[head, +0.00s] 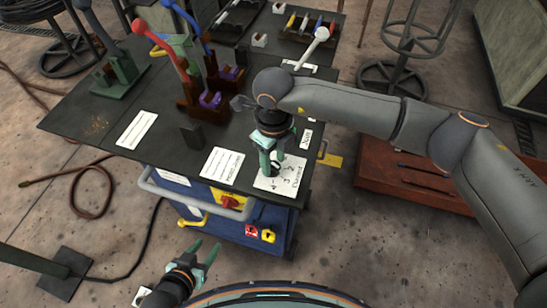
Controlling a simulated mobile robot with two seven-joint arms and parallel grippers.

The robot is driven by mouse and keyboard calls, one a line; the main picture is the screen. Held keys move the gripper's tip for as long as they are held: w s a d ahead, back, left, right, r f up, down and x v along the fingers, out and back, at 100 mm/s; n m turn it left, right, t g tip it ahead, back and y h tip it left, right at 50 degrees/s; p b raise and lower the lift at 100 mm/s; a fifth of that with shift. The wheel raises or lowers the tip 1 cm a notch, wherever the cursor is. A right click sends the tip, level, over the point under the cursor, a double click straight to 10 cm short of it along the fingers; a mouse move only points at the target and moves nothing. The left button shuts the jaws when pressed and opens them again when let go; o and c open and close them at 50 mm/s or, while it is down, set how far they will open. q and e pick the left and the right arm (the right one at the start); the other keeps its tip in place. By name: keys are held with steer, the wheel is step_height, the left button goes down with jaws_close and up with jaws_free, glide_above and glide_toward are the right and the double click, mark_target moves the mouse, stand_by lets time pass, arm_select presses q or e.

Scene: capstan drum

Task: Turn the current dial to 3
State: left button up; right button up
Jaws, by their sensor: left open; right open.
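The current dial (275,169) is a small dark knob, mostly hidden by my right gripper. It sits on a white label (292,180) printed with numbers and the word Current, at the front right corner of the dark table top. My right gripper (272,167) points down over the dial, its green fingers open on either side of it. I cannot tell whether they touch it, and the dial's pointer is not readable. My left gripper (207,255) is open and empty, low in front of the blue cabinet, away from the dial.
Red-handled and blue-handled levers (201,90) stand on the table (75,122) at the left. A red-and-yellow switch (229,202) and a grey rail (180,196) are on the cabinet front. A white-knobbed lever (321,34) stands behind my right arm.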

mark_target(273, 164)
step_height(273, 164, up, 12)
steer(key=shift+r+b, duration=0.25)
steer(key=shift+b, duration=0.2)
steer(key=shift+s, duration=0.1)
stand_by(0.4)
